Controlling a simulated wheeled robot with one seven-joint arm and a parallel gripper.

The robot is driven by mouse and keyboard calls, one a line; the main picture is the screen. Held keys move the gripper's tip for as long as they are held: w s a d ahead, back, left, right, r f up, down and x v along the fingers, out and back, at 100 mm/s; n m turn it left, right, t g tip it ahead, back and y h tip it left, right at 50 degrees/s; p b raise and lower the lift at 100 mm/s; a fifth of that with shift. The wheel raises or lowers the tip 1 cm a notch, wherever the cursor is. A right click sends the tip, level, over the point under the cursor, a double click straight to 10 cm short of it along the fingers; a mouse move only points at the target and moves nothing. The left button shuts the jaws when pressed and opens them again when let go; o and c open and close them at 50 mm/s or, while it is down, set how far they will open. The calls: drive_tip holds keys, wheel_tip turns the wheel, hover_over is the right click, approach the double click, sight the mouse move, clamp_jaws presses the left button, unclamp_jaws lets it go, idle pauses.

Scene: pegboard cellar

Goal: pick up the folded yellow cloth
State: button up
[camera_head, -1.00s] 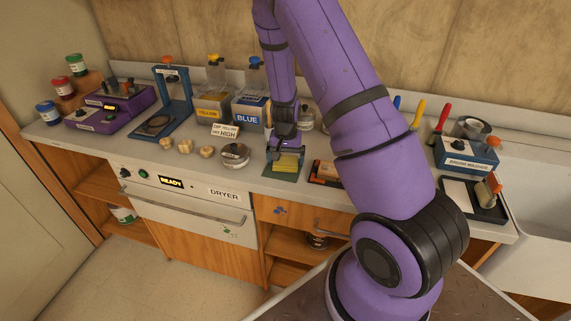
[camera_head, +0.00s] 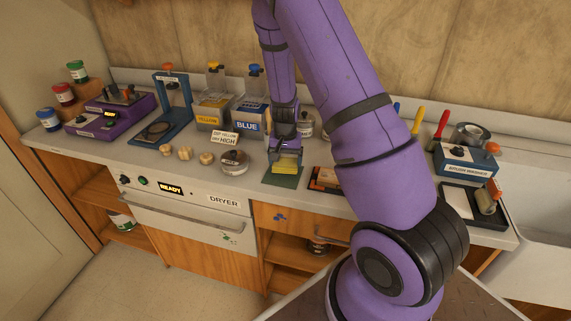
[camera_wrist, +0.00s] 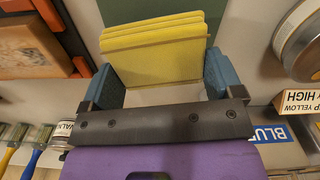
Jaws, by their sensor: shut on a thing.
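The folded yellow cloth (camera_head: 287,163) is a small layered pad between the fingers of my gripper (camera_head: 286,154). It is held just above a dark green mat (camera_head: 281,180) on the counter. In the wrist view the cloth (camera_wrist: 155,52) shows its stacked folds between the two blue fingertips of my gripper (camera_wrist: 163,75), which are shut on it. The green mat (camera_wrist: 150,10) lies beyond the cloth there. My arm hides part of the counter to the right.
A round tin (camera_head: 234,161) and several pale knobs (camera_head: 185,152) stand left of the mat. Yellow (camera_head: 213,104) and blue (camera_head: 250,113) containers stand behind. An orange-and-black tray (camera_head: 325,180) lies close on the right. A dryer (camera_head: 190,222) is below the counter.

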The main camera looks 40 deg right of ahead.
drive_tip(key=shift+r, duration=0.85)
drive_tip(key=s, duration=0.5)
drive_tip(key=s+a, duration=0.1)
drive_tip(key=s, duration=0.4)
drive_tip(key=s+a+r, duration=0.1)
drive_tip(key=s, duration=0.5)
